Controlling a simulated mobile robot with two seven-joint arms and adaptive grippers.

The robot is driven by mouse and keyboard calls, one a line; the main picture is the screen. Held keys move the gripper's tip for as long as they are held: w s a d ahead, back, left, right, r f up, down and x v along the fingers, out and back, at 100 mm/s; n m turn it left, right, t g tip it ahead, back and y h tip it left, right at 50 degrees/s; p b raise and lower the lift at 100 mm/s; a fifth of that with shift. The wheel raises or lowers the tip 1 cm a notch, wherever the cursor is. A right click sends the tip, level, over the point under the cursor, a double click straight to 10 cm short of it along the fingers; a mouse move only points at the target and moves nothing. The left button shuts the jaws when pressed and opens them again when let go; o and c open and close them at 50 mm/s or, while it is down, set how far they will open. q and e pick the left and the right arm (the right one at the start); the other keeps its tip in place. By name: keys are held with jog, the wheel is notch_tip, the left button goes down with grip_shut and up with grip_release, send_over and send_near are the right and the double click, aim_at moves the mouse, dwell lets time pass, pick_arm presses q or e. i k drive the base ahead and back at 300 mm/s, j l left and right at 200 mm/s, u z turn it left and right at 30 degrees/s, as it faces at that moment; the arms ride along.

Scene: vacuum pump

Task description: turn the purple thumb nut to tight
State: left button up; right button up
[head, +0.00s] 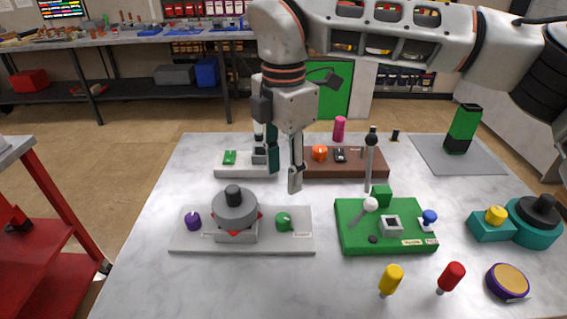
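The purple thumb nut (193,221) sits at the left end of a light grey base plate (295,243) on the marble-topped table. A round grey pump part (236,210) with a black knob stands on the middle of that plate. A green thumb nut (284,221) sits to its right. My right gripper (284,180) points down, behind and above the plate's right part, well to the right of the purple nut. Its fingers are apart with nothing visible between them. My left gripper is not in view.
A green board (350,235) with levers stands to the right. A brown board (375,167) and a white board (228,170) lie behind. Yellow (391,279) and red (451,276) handled pieces stand at the front right. The table's front left is clear.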

aim_at(193, 221)
jog(key=k, duration=1)
